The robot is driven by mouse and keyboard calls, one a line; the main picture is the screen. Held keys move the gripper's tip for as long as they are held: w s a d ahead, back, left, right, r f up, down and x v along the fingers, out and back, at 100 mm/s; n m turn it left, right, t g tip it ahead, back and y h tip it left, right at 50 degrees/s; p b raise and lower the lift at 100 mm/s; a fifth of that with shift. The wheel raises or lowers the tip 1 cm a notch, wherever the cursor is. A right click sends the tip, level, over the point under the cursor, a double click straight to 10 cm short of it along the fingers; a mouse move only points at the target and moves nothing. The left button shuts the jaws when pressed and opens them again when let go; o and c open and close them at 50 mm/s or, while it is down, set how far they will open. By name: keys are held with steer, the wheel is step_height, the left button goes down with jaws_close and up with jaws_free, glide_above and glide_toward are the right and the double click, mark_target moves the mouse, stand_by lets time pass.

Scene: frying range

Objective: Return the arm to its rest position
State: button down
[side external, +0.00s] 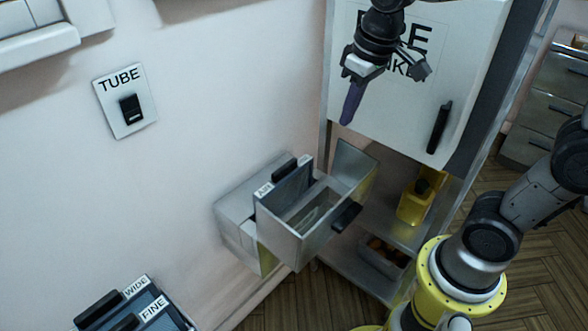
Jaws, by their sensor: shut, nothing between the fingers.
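My gripper (351,104) hangs at the top of the side external view, in front of the white cabinet door (398,110). It is shut and empty, with its dark purple tip pointing down. It looks clear of the metal bins below it. My arm's yellow-ringed base stands at the lower right, and part of the arm between base and gripper is out of view.
Below the gripper, an open metal bin (298,243) with a dark handle sticks out beside the cabinet. A yellow container (416,204) stands on the shelf. WIDE and FINE holders (150,305) are at lower left. A TUBE plate (124,100) is on the wall.

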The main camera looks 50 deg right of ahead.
steer(key=s+f+t, duration=0.2)
steer(key=s+t, duration=0.1)
steer(key=s, duration=1)
steer(key=shift+s, duration=0.35)
